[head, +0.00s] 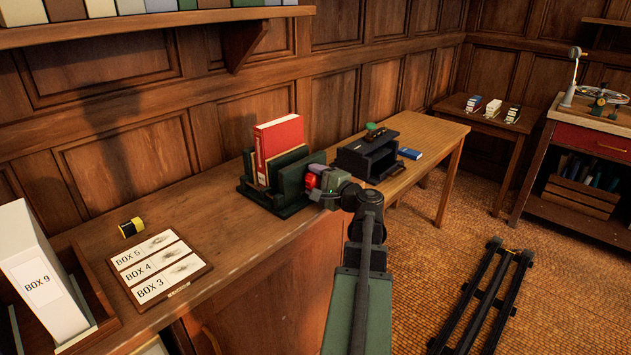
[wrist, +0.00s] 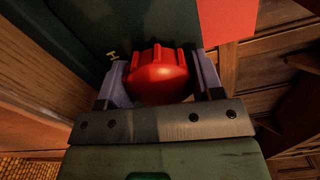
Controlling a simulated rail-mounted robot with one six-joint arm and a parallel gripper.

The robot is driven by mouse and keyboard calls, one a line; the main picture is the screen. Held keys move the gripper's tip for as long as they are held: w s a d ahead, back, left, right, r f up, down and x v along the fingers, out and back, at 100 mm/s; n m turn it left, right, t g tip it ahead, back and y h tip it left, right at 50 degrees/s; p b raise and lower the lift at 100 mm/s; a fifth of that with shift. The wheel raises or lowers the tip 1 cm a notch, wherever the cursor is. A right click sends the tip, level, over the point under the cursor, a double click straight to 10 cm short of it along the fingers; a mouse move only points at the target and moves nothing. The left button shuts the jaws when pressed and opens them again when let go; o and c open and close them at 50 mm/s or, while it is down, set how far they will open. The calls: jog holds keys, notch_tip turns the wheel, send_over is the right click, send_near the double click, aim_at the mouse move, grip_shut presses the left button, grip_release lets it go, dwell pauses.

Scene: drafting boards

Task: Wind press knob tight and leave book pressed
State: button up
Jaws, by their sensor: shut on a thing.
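The book press (head: 280,203) is dark green and stands on the wooden counter. A red book (head: 279,138) stands upright in it between the green plates. The red press knob (head: 312,180) is on the press's right side; it also shows in the wrist view (wrist: 157,74), ridged and round. My gripper (head: 317,183) is at that side, and in the wrist view its two jaws (wrist: 163,85) sit on either side of the knob, shut on it. Whether the plates touch the book all along is hard to tell.
A tray of label cards (head: 205,281) and a yellow-black roll (head: 131,228) lie left on the counter. A white box (head: 40,275) stands far left. Behind my arm, a wooden table (head: 435,135) holds a black box (head: 367,155) and a blue book (head: 410,153).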

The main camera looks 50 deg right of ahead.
jog(key=m, duration=2.7)
jog(key=shift+m, duration=0.4)
jog(key=m, duration=0.4)
jog(key=o, duration=0.9)
